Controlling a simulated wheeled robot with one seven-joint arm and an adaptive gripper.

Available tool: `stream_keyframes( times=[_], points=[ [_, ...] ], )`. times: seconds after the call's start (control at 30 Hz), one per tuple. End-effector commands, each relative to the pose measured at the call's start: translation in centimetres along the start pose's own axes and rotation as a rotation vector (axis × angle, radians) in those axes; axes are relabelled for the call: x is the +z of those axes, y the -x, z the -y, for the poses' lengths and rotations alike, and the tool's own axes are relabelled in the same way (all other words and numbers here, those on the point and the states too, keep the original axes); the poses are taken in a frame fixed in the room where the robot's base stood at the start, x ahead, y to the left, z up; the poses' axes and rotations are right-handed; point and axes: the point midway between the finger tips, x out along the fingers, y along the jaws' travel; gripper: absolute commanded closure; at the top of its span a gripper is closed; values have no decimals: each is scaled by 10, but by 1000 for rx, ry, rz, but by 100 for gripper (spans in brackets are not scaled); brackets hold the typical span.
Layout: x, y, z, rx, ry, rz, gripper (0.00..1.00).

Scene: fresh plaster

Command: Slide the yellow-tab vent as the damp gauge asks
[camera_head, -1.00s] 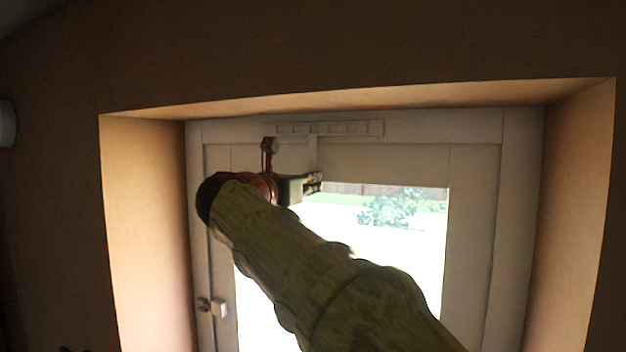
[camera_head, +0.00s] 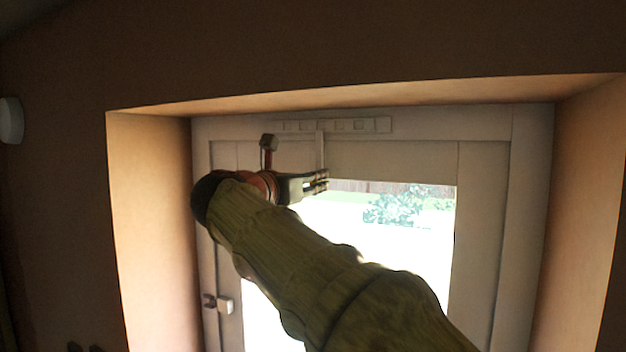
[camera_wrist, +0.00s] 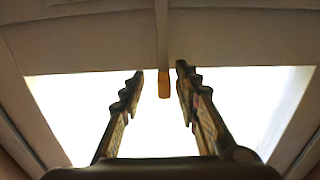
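The vent is a pale slotted strip (camera_head: 372,125) on the top rail of the window frame. A thin upright bar (camera_head: 320,150) hangs down from it. In the wrist view the bar (camera_wrist: 161,35) ends in a yellow tab (camera_wrist: 164,84). My gripper (camera_head: 321,182) is at the bar's lower end, near the top edge of the glass. In the wrist view my gripper (camera_wrist: 160,73) is open, one finger on each side of the tab, with visible gaps. A pale round object (camera_head: 11,121) on the left wall may be the damp gauge; I cannot read it.
The window sits in a deep plaster recess, with side walls (camera_head: 150,230) left and right and a low top edge. A window handle (camera_head: 222,304) is at the lower left of the frame. Bright glass (camera_head: 410,240) lies below my gripper.

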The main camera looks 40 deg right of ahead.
Motion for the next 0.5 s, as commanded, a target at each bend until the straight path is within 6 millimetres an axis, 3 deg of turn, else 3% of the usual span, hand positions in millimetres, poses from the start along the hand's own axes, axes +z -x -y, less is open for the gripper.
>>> stream_keyframes(
  times=[0.3, 0.5],
  points=[
    [1, 63, -1, 7, -2, 1, 68],
    [0, 90, -1, 4, -1, 1, 68]
  ],
)
